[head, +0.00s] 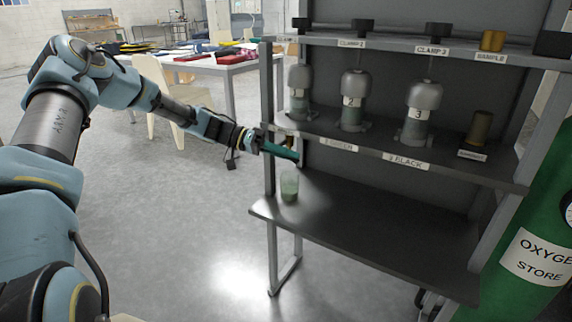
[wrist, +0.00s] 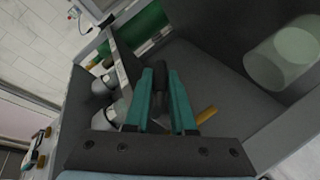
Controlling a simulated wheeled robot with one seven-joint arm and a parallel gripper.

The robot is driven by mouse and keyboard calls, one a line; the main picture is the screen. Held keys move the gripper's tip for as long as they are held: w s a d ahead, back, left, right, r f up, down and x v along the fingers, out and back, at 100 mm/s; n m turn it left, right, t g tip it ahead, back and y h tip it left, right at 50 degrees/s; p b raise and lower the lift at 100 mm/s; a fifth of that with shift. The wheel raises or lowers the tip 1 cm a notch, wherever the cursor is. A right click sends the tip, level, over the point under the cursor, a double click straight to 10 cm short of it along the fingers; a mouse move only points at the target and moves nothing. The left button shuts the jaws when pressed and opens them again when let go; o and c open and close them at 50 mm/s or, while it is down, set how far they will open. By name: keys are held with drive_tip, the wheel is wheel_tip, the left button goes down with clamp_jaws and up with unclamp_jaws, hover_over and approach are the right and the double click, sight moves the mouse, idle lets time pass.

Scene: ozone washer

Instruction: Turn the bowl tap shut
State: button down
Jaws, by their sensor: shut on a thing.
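My gripper (head: 282,152) has teal fingers and is at the left end of the washer's middle shelf, just above a glass of pale green liquid (head: 289,188). In the wrist view my gripper (wrist: 161,72) is shut on a dark lever, seemingly the bowl tap (wrist: 160,78), between its fingertips. A brass piece (wrist: 207,115) shows beside the right finger. The fingers hide most of the tap in the head view, so its angle cannot be told there. The glass also shows at the right of the wrist view (wrist: 290,55).
Numbered bottles (head: 352,105) stand on the middle shelf (head: 470,165), with clamps on the rail above. The lower shelf (head: 380,235) is bare right of the glass. A green oxygen cylinder (head: 525,225) stands at the right. Open floor lies left of the rack.

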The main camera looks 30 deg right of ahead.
drive_tip(key=shift+r+n+g+h+b, duration=0.2)
drive_tip(key=shift+n+g+h+b, duration=0.05)
drive_tip(key=shift+g+h+b, duration=0.3)
drive_tip(key=shift+r+n+g+h+b, duration=0.15)
drive_tip(key=shift+n+g+h+b, duration=0.1)
drive_tip(key=shift+g+h+b, duration=0.25)
drive_tip(key=shift+s+d+r+n+g+h+b, duration=0.1)
drive_tip(key=shift+r+n+g+h+b, duration=0.45)
drive_tip(key=shift+h, duration=0.4)
drive_tip(key=c, duration=0.8)
unclamp_jaws()
drive_tip(key=shift+o, duration=0.2)
drive_tip(key=v, duration=1)
drive_tip(key=shift+w+a+f+b, duration=0.2)
drive_tip(key=shift+f+b, duration=0.05)
drive_tip(key=shift+b, duration=0.05)
